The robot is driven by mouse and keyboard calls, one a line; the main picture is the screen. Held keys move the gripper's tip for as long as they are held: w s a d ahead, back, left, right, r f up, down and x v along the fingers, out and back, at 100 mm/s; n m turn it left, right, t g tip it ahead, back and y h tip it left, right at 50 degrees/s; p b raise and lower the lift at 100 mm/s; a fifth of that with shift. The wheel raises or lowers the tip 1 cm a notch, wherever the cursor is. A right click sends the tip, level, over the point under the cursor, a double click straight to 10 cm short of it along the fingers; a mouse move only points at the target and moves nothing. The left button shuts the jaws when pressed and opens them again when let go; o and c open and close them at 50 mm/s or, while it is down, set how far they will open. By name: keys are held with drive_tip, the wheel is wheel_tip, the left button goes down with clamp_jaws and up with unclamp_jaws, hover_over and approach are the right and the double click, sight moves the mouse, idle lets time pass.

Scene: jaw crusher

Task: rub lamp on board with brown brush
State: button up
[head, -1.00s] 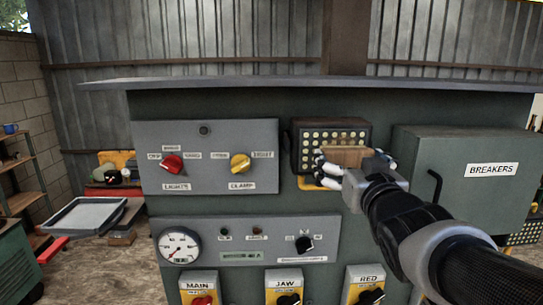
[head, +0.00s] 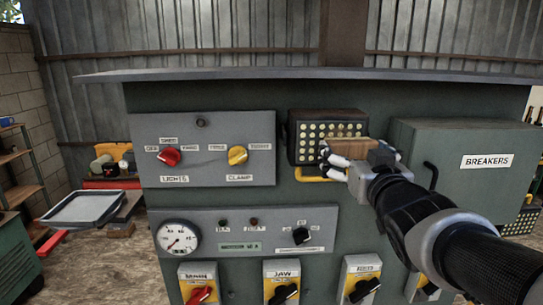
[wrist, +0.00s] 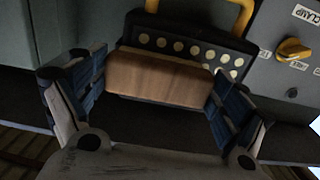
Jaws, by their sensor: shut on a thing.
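The lamp (head: 310,130) is a dark box with rows of pale round lights on the green board (head: 290,192), right of the lights and clamp panel. My gripper (head: 345,160) is shut on the brown brush (head: 348,151), a wooden block held across the fingers. The brush is in front of the lamp's lower right part and hides some of its lights. In the wrist view the brush (wrist: 158,78) lies between both fingers, with the lamp's lights (wrist: 190,48) just beyond it. Whether the brush touches the lamp face I cannot tell.
The breakers box (head: 455,165) juts out right of the lamp, close to my arm. The panel (head: 207,148) with red and yellow knobs is on the left. Gauge and switches sit below. A yellow bracket (head: 312,175) is under the lamp.

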sight(333, 147)
drive_tip(key=shift+a+b, duration=0.75)
drive_tip(key=shift+a, duration=0.15)
drive_tip(key=a+b, duration=0.1)
drive_tip(key=b, duration=0.2)
drive_tip(key=shift+a+f+b, duration=0.1)
drive_tip(key=shift+a+b, duration=0.2)
drive_tip(key=shift+a, duration=0.1)
drive_tip(key=shift+a+b, duration=0.1)
drive_tip(key=shift+b, duration=0.6)
drive_tip(key=b, duration=0.3)
drive_tip(key=shift+w+a, duration=0.1)
drive_tip(key=shift+a, duration=0.05)
drive_tip(key=a+b, duration=0.1)
drive_tip(key=b, duration=0.2)
drive_tip(key=shift+a+b, duration=0.25)
drive_tip(key=shift+b, duration=0.25)
drive_tip(key=shift+r+p, duration=0.75)
drive_tip(key=shift+r, duration=0.05)
drive_tip(key=d+p, duration=0.1)
drive_tip(key=p, duration=0.2)
drive_tip(key=shift+r, duration=0.15)
drive_tip(key=shift+d+p, duration=0.15)
drive_tip(key=shift+p, duration=0.3)
